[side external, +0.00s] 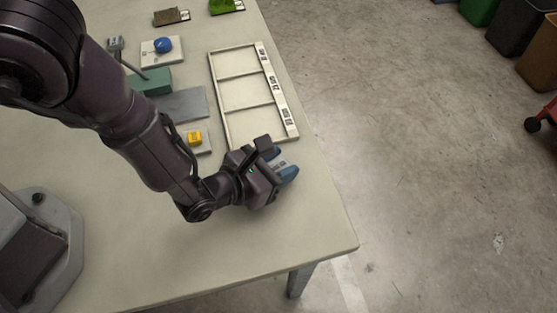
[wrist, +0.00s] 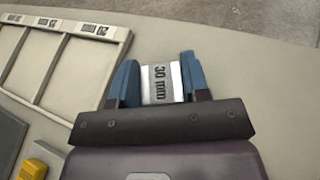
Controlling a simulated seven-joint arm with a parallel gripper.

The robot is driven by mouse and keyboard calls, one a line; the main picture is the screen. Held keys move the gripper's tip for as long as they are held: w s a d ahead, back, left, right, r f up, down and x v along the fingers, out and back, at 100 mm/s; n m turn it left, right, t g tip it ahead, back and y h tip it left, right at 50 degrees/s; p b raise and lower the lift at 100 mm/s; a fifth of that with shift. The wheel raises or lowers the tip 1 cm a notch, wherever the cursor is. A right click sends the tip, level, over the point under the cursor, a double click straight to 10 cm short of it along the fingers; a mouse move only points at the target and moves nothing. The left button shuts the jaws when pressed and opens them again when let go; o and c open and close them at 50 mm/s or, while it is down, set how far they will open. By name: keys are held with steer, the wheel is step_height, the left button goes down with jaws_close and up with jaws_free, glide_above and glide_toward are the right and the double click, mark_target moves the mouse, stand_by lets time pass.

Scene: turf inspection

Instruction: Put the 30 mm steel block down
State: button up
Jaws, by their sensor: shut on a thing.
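The 30 mm steel block (wrist: 161,83) shows in the wrist view between the two blue fingers, with "30 mm" printed on its face. My gripper (wrist: 160,82) is shut on it. In the side external view my gripper (side external: 283,167) is over the table near its right edge, just below the near end of the framed tray. The block (side external: 280,163) is mostly hidden by the fingers there. I cannot tell whether the block touches the table.
A white tray (side external: 273,140) with three compartments and labels lies beyond my gripper. A yellow thing (side external: 194,138), a grey plate (side external: 186,106), a green block (side external: 152,82) and a blue object (side external: 163,45) stand to its left. The table (side external: 312,222) is clear around the front right corner.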

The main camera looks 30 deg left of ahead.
steer(key=o, duration=1.3)
steer(key=shift+c, duration=0.2)
steer(key=shift+r, duration=0.15)
steer(key=v, duration=1.2)
steer(key=shift+d+r, duration=0.1)
